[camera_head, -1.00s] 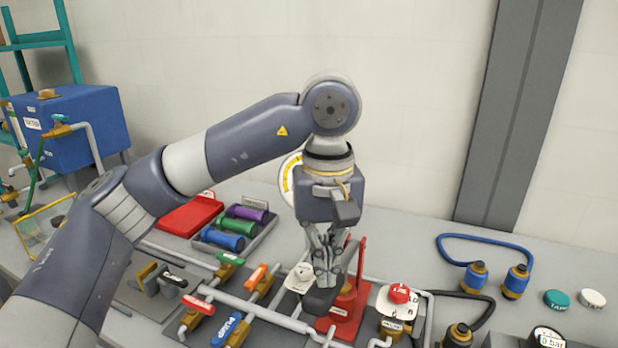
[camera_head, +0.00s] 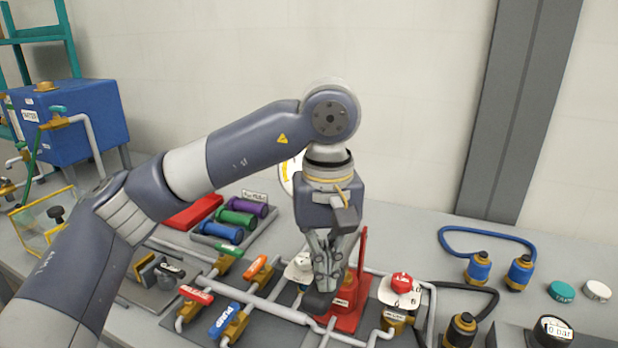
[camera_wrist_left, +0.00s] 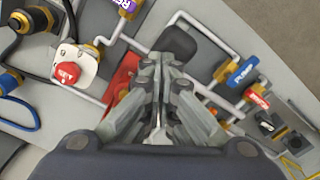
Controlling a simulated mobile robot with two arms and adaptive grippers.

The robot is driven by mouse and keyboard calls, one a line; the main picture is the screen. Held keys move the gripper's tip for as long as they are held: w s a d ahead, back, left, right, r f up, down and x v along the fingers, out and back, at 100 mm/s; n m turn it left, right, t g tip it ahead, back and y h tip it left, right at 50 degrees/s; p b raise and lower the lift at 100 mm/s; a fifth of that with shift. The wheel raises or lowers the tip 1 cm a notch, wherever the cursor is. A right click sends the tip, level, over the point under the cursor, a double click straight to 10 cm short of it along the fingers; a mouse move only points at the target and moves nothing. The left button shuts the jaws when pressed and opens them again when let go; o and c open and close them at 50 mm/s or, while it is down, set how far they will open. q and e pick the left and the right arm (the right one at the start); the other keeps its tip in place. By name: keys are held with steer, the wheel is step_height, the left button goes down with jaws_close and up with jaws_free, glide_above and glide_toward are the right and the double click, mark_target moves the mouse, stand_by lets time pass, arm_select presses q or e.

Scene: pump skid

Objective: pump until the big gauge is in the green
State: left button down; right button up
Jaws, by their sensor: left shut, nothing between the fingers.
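My left gripper (camera_head: 325,290) is shut and empty, pointing down over the red hand pump (camera_head: 347,310). In the left wrist view its fingers (camera_wrist_left: 160,128) are together, with the red pump base (camera_wrist_left: 122,78) beside them. A dark pad (camera_wrist_left: 178,42) shows just past the fingertips; I cannot tell whether they touch it. The big gauge (camera_head: 287,177) with a yellow band is mostly hidden behind my left wrist, so its needle cannot be read. My right gripper is not in view.
Pipes carry a blue PUMP valve handle (camera_head: 226,318), a red handle (camera_head: 196,294) and an orange one (camera_head: 256,266). A red knob (camera_head: 402,283) stands right of the pump. A small gauge (camera_head: 554,330), black and blue hoses (camera_head: 478,270) and caps lie to the right.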

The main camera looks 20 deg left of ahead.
arm_select(q)
step_height(320, 180, down, 4)
steer(key=shift+a+r+b, duration=0.1)
steer(key=shift+r+b, duration=0.15)
steer(key=shift+b, duration=0.9)
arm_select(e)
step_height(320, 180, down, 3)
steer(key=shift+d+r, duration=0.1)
arm_select(q)
step_height(320, 180, down, 2)
steer(key=shift+f+b, duration=0.1)
steer(key=shift+b, duration=0.75)
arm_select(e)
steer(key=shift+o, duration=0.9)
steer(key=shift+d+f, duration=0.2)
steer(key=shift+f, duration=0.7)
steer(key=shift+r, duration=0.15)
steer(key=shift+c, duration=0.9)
arm_select(q)
steer(key=shift+w+r+p, duration=0.1)
steer(key=shift+r+p, duration=0.45)
steer(key=shift+r, duration=0.1)
step_height(320, 180, up, 8)
steer(key=p, duration=0.7)
steer(key=shift+r, duration=0.15)
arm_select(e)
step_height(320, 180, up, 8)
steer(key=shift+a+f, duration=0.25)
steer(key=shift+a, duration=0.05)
